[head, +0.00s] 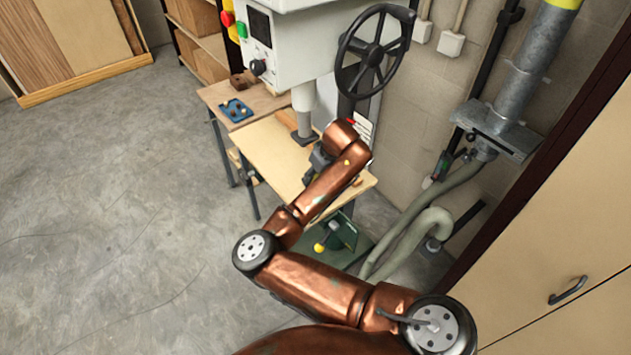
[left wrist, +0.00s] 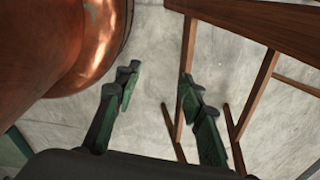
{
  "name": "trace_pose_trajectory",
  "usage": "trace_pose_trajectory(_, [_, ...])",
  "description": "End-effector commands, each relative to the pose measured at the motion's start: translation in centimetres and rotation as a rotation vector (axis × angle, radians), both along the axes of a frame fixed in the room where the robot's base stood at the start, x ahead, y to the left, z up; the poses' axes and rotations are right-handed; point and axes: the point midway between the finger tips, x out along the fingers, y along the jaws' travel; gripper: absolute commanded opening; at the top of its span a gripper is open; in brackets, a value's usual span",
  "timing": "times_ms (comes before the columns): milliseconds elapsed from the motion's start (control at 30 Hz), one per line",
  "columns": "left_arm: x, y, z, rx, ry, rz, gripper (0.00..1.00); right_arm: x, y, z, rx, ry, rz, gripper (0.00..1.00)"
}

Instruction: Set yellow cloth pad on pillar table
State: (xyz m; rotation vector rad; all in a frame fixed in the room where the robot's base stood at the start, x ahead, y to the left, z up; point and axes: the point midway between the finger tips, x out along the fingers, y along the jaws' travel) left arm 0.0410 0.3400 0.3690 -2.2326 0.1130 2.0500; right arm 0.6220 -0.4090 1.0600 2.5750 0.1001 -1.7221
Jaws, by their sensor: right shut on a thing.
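The pillar drill's light wooden table (head: 265,160) stands under the drill head, in the upper middle of the head view. My right gripper (head: 316,162) is over the right part of this table, beside the drill column. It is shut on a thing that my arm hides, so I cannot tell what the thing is. I cannot make out the yellow cloth pad in either view. My left gripper (left wrist: 157,85) is open and empty in the left wrist view, above bare floor.
The grey drill head (head: 290,45) with its black handwheel (head: 374,52) overhangs the table. A blue tray (head: 235,110) lies on the bench behind. A green machine (head: 340,238) and hoses (head: 410,240) are below right. Floor (head: 110,180) at left is clear. A wooden frame (left wrist: 250,90) stands near my left gripper.

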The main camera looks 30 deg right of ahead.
Motion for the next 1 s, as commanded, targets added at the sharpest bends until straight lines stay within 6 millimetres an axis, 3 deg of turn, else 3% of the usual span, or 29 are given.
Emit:
trace_pose_trajectory(333, [-0.2,0.0,1.0,0.0,0.003,0.001,0.37,0.5,-0.1,-3.5,-0.001,0.002,0.001,0.28])
trace_pose_trajectory(733, [-0.3,0.0,0.4,0.0,0.004,0.001,0.37,0.5,-0.1,-4.2,-0.001,0.001,0.0,0.28])
trace_pose_trajectory(767, [-0.2,0.0,0.5,0.0,0.003,0.001,0.37,0.5,-0.1,-4.1,0.0,0.001,0.0,0.5])
trace_pose_trajectory(1000, [-0.2,0.0,0.6,0.0,0.002,0.001,0.37,0.5,-0.1,-4.0,-0.001,0.001,0.0,0.66])
